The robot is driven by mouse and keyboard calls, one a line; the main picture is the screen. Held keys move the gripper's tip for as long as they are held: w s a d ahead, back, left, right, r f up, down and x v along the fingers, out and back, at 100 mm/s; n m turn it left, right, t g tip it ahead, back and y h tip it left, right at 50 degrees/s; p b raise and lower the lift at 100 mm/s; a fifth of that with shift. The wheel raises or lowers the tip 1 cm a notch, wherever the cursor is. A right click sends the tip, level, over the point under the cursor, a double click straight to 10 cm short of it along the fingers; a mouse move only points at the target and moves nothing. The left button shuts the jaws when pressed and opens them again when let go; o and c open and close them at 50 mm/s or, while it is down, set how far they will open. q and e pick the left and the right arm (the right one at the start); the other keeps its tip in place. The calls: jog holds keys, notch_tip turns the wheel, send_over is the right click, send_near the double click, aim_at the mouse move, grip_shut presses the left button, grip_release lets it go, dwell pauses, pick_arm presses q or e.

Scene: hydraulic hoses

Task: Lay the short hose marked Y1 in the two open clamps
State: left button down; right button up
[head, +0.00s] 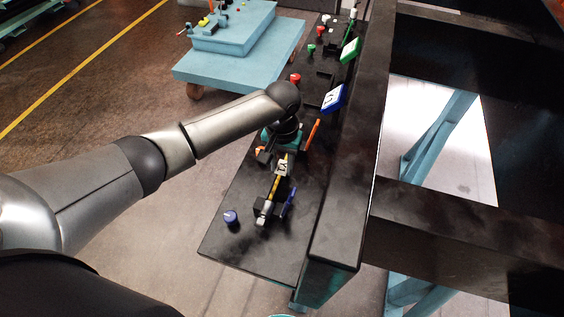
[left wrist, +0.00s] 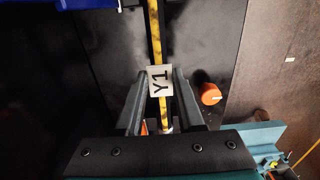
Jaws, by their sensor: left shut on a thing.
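The short yellow-and-black hose (head: 275,187) carries a white tag marked Y1, which reads clearly in the left wrist view (left wrist: 160,81). My left gripper (left wrist: 161,90) is shut on this hose by the tag. In the head view the hose slants over the black bench, its near metal end at a black clamp (head: 260,208) with a blue lever (head: 289,204). I cannot tell whether that end is seated or just above. An orange lever (head: 313,132) stands beyond, beside my left wrist, which hides the clamp area there. My right gripper is not in view.
A blue knob (head: 231,217) and an orange cap (left wrist: 209,94) are on the black bench (head: 244,250). A blue-framed sign (head: 333,98), red knob (head: 295,78) and green-framed sign (head: 350,50) stand farther back. A dark beam (head: 340,220) borders the bench on the right.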

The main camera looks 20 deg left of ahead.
aim_at(282, 169)
pick_arm(q)
jog(key=shift+f+b, duration=0.3)
jog(key=shift+f, duration=0.55)
jog(key=shift+c, duration=2.2)
grip_release()
notch_tip(282, 169, up, 15)
jog(key=shift+r, duration=0.15)
